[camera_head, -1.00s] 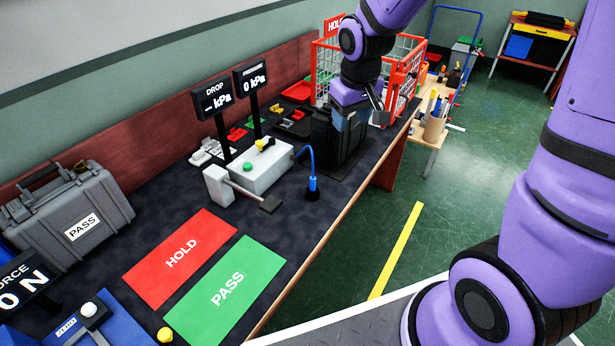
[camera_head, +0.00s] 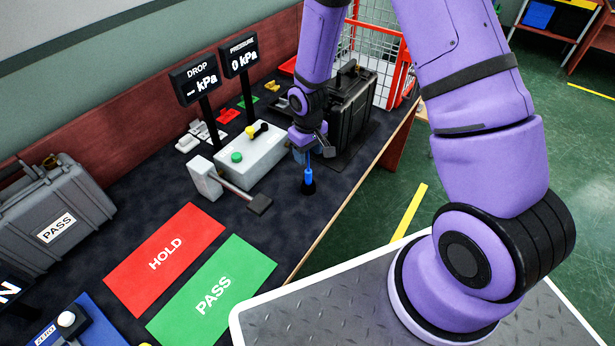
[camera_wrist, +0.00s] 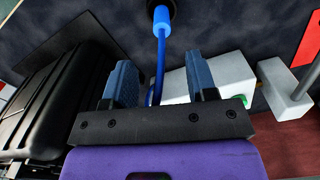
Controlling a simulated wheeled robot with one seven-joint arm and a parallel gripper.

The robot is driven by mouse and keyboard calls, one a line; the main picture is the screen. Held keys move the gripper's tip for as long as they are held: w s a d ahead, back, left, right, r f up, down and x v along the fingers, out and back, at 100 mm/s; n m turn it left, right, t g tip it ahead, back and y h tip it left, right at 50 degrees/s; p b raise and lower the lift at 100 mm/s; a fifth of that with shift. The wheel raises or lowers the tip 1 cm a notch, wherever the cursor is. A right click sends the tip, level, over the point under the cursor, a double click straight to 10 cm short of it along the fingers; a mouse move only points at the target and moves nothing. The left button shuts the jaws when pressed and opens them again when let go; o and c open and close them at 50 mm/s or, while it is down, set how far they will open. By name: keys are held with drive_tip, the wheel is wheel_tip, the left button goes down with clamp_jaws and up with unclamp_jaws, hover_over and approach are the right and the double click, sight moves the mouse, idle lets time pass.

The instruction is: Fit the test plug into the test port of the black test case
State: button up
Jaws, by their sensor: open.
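The blue test plug (camera_head: 308,178) stands upright in a small black holder on the dark bench top, with a blue hose running from it. In the wrist view the plug (camera_wrist: 162,22) lies at the top, beyond the fingertips. My gripper (camera_head: 308,154) is just above and behind the plug in the head view. Its two blue fingers (camera_wrist: 162,80) are apart, with the hose showing between them and nothing clamped. The black test case (camera_head: 350,108) stands upright to the right of the gripper. It also fills the left of the wrist view (camera_wrist: 60,100). I cannot make out its test port.
A white tester box (camera_head: 250,155) with a green button and a lever clamp (camera_head: 228,185) sit left of the plug. Two display posts (camera_head: 195,82) rise behind it. Red HOLD (camera_head: 165,258) and green PASS (camera_head: 212,290) mats lie in front. A red wire basket (camera_head: 385,60) stands behind the case.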

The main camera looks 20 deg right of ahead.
sight(308, 171)
wheel_tip(308, 171, down, 4)
drive_tip(key=shift+s+a+f, duration=0.1)
drive_tip(key=shift+s+f, duration=0.05)
drive_tip(key=shift+f, duration=1.25)
drive_tip(key=shift+s+f, duration=0.15)
drive_tip(key=shift+f, duration=1.2)
clamp_jaws()
